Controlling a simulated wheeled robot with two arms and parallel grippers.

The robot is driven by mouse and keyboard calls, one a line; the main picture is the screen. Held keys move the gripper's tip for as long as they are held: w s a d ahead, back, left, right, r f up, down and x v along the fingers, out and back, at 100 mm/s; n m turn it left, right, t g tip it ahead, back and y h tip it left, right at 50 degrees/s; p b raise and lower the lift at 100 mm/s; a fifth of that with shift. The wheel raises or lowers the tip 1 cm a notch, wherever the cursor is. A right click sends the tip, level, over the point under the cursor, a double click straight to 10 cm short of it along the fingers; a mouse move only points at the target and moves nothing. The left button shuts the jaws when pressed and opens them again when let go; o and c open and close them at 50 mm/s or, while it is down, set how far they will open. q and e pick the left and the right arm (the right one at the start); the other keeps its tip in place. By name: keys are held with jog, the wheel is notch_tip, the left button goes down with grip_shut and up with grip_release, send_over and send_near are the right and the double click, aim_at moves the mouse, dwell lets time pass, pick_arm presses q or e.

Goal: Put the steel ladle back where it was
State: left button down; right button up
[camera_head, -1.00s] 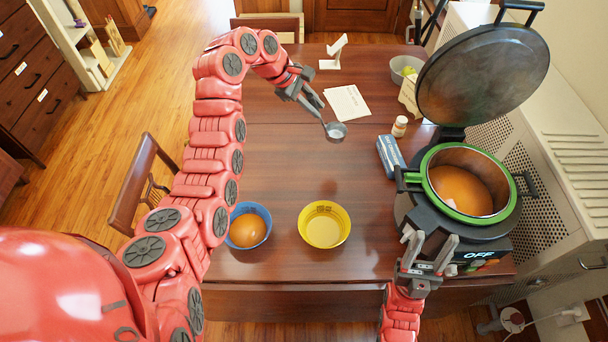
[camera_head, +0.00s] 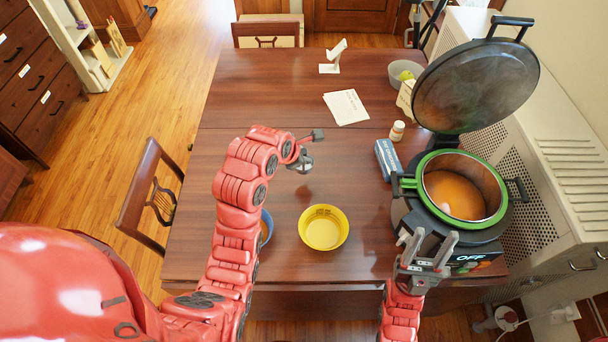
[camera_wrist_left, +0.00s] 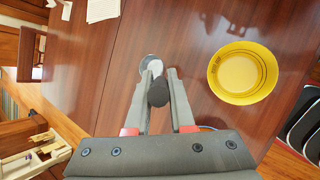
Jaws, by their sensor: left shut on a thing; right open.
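My left gripper (camera_wrist_left: 157,78) is shut on the steel ladle (camera_wrist_left: 150,66), whose dark handle end shows between the fingers in the left wrist view. The ladle's bowl lies beyond the fingertips, partly hidden. In the head view the left gripper (camera_head: 301,160) points down over the table, left of and beyond the yellow bowl (camera_head: 324,244); the ladle is hard to tell apart from it there. The yellow bowl holds pale liquid. My right gripper (camera_head: 428,250) is open and empty in front of the pot.
A green-rimmed pot (camera_head: 492,217) with orange liquid stands at right, its lid (camera_head: 477,86) raised. A blue bowl (camera_head: 267,226) is mostly hidden by my left arm. A blue box (camera_head: 388,160), small jar (camera_head: 397,131) and papers (camera_head: 346,107) lie farther back.

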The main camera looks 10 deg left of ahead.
pick_arm(q)
notch_tip(320, 180, down, 3)
jog(key=shift+p, duration=0.9)
notch_tip(320, 180, down, 5)
jog(key=shift+r+p, duration=0.1)
jog(key=shift+p, duration=0.8)
jog(key=c, duration=0.8)
grip_release()
jog(key=shift+o, duration=0.2)
